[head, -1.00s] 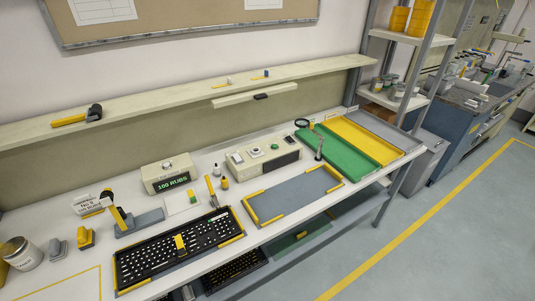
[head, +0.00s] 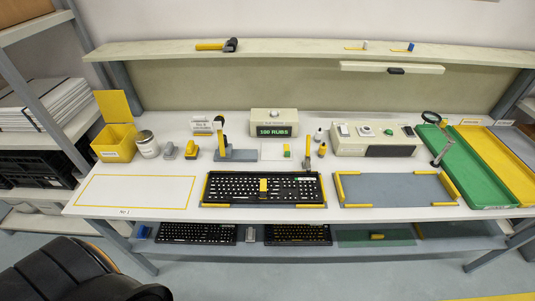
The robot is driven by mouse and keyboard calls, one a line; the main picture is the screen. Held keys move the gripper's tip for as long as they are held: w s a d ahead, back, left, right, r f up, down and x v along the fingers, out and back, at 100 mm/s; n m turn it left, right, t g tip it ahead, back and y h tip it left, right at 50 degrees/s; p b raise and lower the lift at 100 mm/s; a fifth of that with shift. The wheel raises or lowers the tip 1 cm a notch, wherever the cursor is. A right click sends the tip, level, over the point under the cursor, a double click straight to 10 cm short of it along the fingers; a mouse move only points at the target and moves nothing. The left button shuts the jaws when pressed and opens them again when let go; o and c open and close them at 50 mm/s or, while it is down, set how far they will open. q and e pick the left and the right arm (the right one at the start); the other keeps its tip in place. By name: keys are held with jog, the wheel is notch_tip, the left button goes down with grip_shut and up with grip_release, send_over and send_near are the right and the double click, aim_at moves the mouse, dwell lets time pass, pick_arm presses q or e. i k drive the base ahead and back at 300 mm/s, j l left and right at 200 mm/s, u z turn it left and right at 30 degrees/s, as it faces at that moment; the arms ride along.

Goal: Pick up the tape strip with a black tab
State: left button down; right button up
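Neither of my grippers shows in the head view.
The upper shelf (head: 290,48) also holds a yellow-handled black tool (head: 230,45). Below on the bench are a black keyboard (head: 225,188), a grey mat with yellow edge pieces (head: 390,190), a "100 RUBS" counter (head: 273,122) and a green tray (head: 480,180). The yellow-outlined area (head: 135,190) is empty.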

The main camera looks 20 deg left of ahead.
aim_at(263, 189)
jog(key=u, duration=0.8)
